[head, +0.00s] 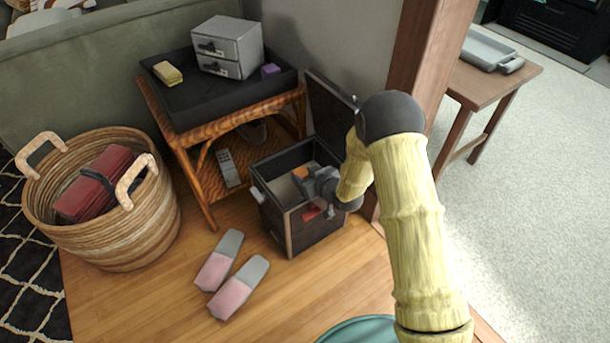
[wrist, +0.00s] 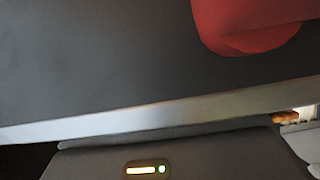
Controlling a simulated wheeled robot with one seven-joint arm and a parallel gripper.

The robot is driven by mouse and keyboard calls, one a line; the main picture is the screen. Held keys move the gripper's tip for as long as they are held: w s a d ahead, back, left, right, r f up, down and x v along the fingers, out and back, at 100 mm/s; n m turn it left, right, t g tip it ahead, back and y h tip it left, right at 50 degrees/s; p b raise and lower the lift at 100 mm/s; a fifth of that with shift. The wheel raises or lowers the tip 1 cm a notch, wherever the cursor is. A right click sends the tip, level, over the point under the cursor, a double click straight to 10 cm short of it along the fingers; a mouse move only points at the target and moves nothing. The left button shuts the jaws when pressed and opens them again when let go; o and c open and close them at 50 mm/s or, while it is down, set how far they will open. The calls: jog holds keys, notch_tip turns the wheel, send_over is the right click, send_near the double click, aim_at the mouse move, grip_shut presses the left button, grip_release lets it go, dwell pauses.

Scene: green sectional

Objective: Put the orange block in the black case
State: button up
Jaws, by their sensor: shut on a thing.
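The black case (head: 273,220) stands on the wooden floor with its lid (head: 330,112) open and tilted up at the back. My gripper (head: 301,181) reaches in from the right and is inside or just over the case's opening. It is shut on the orange block (head: 300,171), of which only a small part shows beyond the gripper. An orange sliver of the block also shows at the right edge of the wrist view (wrist: 286,117). I cannot tell whether the block touches the case's bottom.
A red thing (head: 311,214) is at the case's near side, and red fills the top of the wrist view (wrist: 245,25). A wicker basket (head: 140,225), slippers (head: 238,287) and a rattan table (head: 187,140) with a black tray (head: 180,104) are to the left.

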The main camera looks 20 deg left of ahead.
jog(key=o, duration=1)
jog(key=shift+w, duration=0.1)
jog(key=shift+c, duration=0.2)
jog(key=shift+r, duration=0.1)
jog(key=shift+r, duration=0.3)
jog(key=p+v, duration=0.6)
jog(key=v, duration=0.6)
jog(key=shift+r, duration=0.2)
